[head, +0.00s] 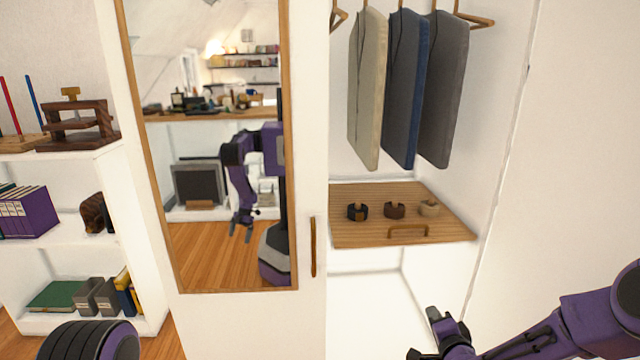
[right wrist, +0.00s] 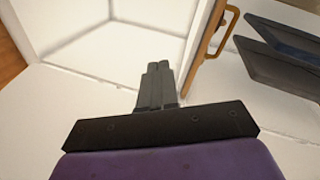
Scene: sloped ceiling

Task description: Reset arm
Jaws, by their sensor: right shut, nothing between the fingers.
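My right gripper (head: 424,333) is low in the head view, in front of the open wardrobe's lower part. Its arm comes in from the lower right. In the right wrist view its two fingers (right wrist: 157,80) lie side by side, shut and empty. The gripper touches nothing that I can see. My left gripper is not directly in view; a rounded purple and black part of mine shows at the bottom left. The mirror reflects part of my body and an arm.
White shelves (head: 60,155) with books are at far left. A plain white surface (head: 570,130) fills the right.

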